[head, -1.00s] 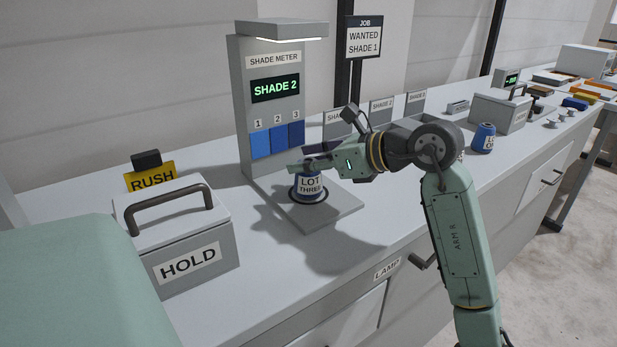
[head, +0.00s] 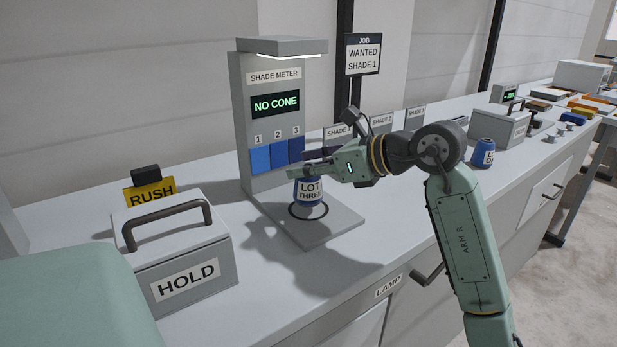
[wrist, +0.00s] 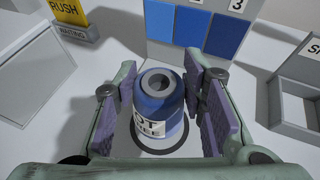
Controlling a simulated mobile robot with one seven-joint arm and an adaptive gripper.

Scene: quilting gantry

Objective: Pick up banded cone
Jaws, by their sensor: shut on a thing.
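The blue cone (head: 309,190) with a white LOT THREE label band stands upright between my fingers, just above the dark ring on the shade meter's (head: 241,118) base plate. My gripper (head: 305,171) is shut on its upper part. In the wrist view, the cone (wrist: 160,102) sits between the purple pads of my gripper (wrist: 163,92), its hollow top facing the camera. The meter display reads NO CONE. Another blue cone (head: 483,153) with a partly hidden label stands farther right on the bench, apart from my gripper.
A grey HOLD box (head: 182,262) with a dark handle stands at left, with a yellow RUSH sign (head: 150,191) behind it. SHADE signs (head: 382,123) stand behind my arm. A WANTED SHADE 1 sign (head: 363,54) hangs above.

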